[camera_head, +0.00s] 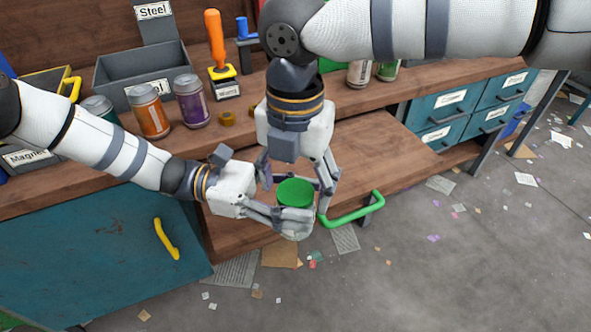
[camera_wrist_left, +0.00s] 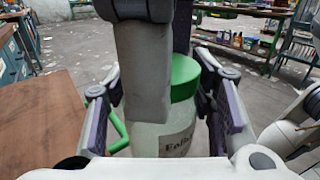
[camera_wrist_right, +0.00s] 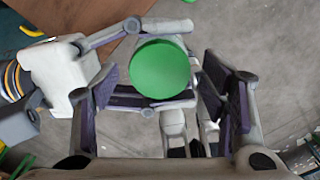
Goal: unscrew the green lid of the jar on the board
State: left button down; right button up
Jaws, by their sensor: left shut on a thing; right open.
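The jar (camera_wrist_left: 180,138) has a pale body with a partly hidden label and a green lid (camera_head: 295,192). My left gripper (camera_head: 292,215) is shut on the jar's body from the left side, below the lid, and holds it upright near the board's front edge. The lid also shows in the left wrist view (camera_wrist_left: 184,78) and from above in the right wrist view (camera_wrist_right: 161,68). My right gripper (camera_wrist_right: 165,95) is open and points down over the jar, its fingers apart around the lid. In the head view the right gripper (camera_head: 296,190) partly hides the jar.
The wooden board (camera_head: 375,150) has free room right of the jar, with a green handle (camera_head: 352,210) at its front edge. Cans, including an orange one (camera_head: 149,112) and a purple one (camera_head: 192,101), stand at the left. Teal drawers (camera_head: 440,135) are at right.

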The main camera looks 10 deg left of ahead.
jog(key=c, duration=1.3)
jog(key=shift+o, duration=0.2)
jog(key=n, duration=0.3)
jog(key=o, duration=1.3)
jog(key=shift+c, duration=0.2)
jog(key=shift+r, duration=0.1)
